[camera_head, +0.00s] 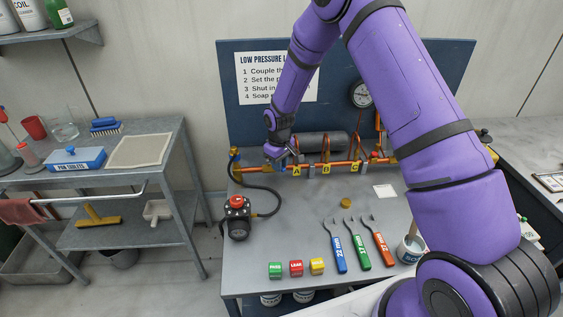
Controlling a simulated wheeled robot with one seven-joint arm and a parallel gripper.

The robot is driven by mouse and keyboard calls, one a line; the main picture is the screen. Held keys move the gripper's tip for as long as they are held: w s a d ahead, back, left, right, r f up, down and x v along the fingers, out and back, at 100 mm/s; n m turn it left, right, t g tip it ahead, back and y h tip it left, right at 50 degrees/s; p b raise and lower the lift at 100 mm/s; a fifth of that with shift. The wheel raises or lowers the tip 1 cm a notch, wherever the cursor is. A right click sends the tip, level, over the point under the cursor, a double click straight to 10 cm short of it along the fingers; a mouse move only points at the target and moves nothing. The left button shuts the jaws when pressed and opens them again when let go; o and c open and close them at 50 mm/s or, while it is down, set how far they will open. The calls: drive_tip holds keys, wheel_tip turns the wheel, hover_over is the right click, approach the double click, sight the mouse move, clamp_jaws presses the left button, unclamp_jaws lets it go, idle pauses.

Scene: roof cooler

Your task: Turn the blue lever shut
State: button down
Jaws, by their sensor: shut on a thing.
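The copper pipe (262,168) runs along the back of the grey workbench, with yellow tags A (297,170), B (326,168) and C (355,166). My gripper (279,159) is at the pipe's left part, just left of tag A, pointing down. It is shut on the blue lever (284,163), of which only a small bit shows beside the fingers. The lever's angle is mostly hidden by my gripper and too small to tell.
A dark cylinder (318,144) and a gauge (361,94) are behind the pipe. A black pump with a red top (237,212) and hose stands front left. Three wrenches (363,246), coloured blocks (296,268) and a cup (410,249) occupy the front. The bench middle is mostly clear.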

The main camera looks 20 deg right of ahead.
drive_tip(key=m, duration=0.1)
drive_tip(key=a+m, duration=0.1)
drive_tip(key=m, duration=0.1)
drive_tip(key=a+m, duration=0.1)
drive_tip(key=shift+s, duration=0.35)
drive_tip(key=shift+a+m, duration=0.35)
drive_tip(key=shift+m, duration=0.65)
drive_tip(key=shift+a+m, duration=0.35)
drive_tip(key=shift+m, duration=0.65)
drive_tip(key=c, duration=1)
unclamp_jaws()
drive_tip(key=shift+c, duration=0.2)
wheel_tip(320, 180, up, 11)
drive_tip(key=shift+f, duration=0.1)
